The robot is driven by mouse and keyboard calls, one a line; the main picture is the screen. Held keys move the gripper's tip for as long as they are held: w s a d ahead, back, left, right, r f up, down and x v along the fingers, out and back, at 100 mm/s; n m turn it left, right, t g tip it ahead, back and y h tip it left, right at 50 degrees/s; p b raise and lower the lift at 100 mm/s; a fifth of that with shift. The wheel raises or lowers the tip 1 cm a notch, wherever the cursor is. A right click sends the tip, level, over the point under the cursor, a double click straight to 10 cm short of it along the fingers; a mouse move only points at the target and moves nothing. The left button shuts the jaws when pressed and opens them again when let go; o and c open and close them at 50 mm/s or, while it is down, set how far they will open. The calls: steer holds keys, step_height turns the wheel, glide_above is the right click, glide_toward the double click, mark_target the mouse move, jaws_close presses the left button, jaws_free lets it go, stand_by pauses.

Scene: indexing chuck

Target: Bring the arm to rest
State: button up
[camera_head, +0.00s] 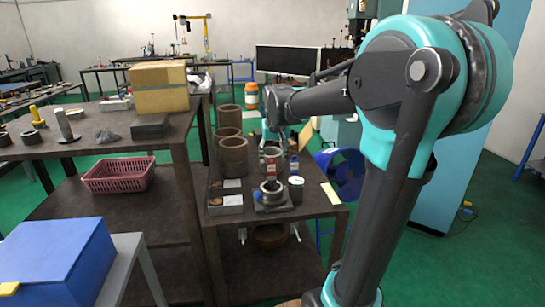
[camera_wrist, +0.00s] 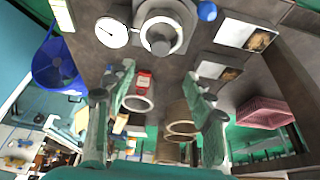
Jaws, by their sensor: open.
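My arm reaches in from the right in the head view. My gripper (camera_head: 271,155) hangs above the small dark table (camera_head: 318,203), behind and above the chuck (camera_head: 271,190). In the wrist view the fingers of my gripper (camera_wrist: 160,76) are spread apart, with no held part visible between them. The chuck also shows in the wrist view (camera_wrist: 160,36), beyond the fingertips and apart from them. It is a grey ring on a dark square base. A round white dial (camera_wrist: 112,32) is beside it.
Several brown cylinders (camera_head: 233,156) stand left of my gripper. A larger bench (camera_head: 95,140) at the left carries a cardboard box (camera_head: 159,87); a pink basket (camera_head: 118,175) is on its lower shelf. A blue bin (camera_head: 346,172) stands right of the table. A blue box (camera_head: 58,262) is front left.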

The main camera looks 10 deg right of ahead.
steer(key=s+d+f, duration=0.2)
steer(key=s+f, duration=0.8)
steer(key=s, duration=0.2)
steer(key=s+d+f, duration=0.2)
steer(key=s+f, duration=0.8)
steer(key=s, duration=0.3)
steer(key=shift+d, duration=0.25)
steer(key=shift+r, duration=0.1)
steer(key=shift+c, duration=0.4)
